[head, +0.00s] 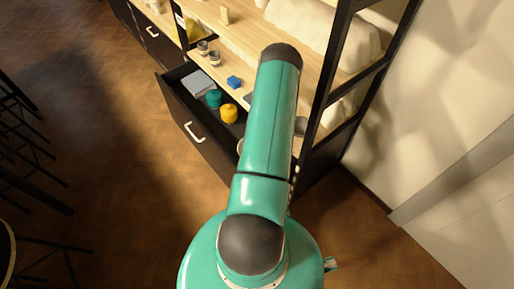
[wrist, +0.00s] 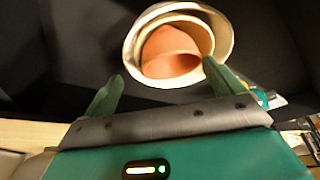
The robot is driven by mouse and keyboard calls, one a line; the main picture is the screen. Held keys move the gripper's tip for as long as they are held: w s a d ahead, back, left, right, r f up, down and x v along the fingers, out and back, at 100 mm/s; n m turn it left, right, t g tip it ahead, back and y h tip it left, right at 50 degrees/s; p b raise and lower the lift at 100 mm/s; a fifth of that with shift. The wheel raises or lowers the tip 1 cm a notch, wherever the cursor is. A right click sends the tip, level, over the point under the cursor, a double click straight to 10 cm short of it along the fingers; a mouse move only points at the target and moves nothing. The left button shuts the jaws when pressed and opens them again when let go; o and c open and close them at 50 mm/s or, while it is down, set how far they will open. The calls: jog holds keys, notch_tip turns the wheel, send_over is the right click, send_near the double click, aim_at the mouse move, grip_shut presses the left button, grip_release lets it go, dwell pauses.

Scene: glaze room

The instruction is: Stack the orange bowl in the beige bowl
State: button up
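In the wrist view, the beige bowl (wrist: 133,38) is at the top centre, with its pale rim facing me. The orange bowl (wrist: 172,52) shows inside that rim; its exact seating in the beige bowl is hard to tell. My gripper (wrist: 163,71) is open, its two green fingers apart at the near side of the bowls. The right fingertip overlaps the near right rim in the picture; I cannot tell whether it touches. Nothing shows between the fingers close to the palm. In the head view my arm hides the gripper and most of the bowls.
In the head view, an open drawer (head: 196,138) holds a grey box (head: 198,83), a teal jar (head: 213,98) and a yellow jar (head: 229,113). A black shelf post rises right of my arm.

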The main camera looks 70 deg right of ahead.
jog(key=v, duration=1.1)
jog(key=shift+w+r, duration=0.1)
